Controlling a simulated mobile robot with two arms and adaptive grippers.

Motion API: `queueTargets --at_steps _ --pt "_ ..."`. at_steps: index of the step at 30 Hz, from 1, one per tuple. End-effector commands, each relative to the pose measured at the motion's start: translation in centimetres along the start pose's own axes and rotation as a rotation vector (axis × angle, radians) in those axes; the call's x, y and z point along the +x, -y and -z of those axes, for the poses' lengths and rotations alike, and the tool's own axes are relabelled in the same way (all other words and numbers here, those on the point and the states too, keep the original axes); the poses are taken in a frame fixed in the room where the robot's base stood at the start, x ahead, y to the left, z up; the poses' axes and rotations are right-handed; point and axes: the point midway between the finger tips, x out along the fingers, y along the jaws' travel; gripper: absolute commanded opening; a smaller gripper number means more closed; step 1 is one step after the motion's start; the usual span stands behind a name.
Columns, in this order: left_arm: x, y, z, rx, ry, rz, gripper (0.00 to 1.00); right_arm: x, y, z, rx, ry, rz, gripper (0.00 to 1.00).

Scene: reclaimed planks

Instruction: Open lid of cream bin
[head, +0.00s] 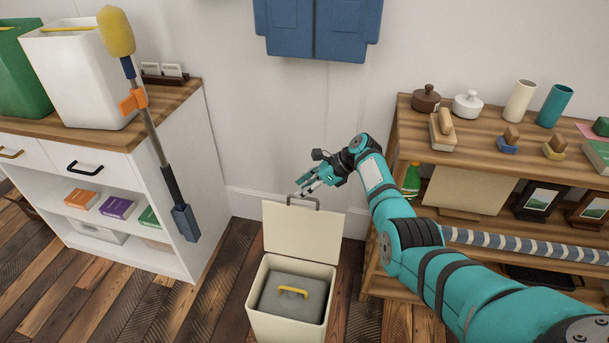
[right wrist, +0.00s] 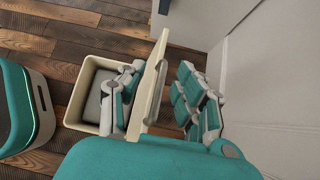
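The cream bin (head: 262,310) stands on the floor with its lid (head: 300,233) raised upright at the back. A dark handle (head: 304,199) sits at the lid's top edge. A grey block with a yellow handle (head: 293,292) shows inside the bin. My right gripper (head: 306,187) is at the top of the lid, close to the handle. In the right wrist view its fingers are spread wide, one on each side of the raised lid (right wrist: 148,82); the bin's open mouth (right wrist: 83,62) is beyond the left finger. Contact with the handle is unclear. My left gripper is not in view.
A white cabinet (head: 185,190) with a wooden top stands to the left, a long yellow-headed tool (head: 155,140) in front of it. A wooden shelf (head: 470,155) with jars and tubes stands to the right. The wall (head: 250,140) is close behind the lid.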

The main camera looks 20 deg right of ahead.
Motion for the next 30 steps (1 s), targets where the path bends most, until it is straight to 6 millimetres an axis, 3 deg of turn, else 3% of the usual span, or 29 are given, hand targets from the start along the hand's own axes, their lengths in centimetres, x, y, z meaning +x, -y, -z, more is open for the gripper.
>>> queueTargets --at_steps 9,30 --pt "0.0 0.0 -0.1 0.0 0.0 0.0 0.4 -3.4 -0.4 -3.4 0.0 0.0 0.0 0.34" --pt "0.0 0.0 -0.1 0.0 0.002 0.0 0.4 -3.7 -0.5 -3.7 0.001 -0.001 -0.001 0.34"
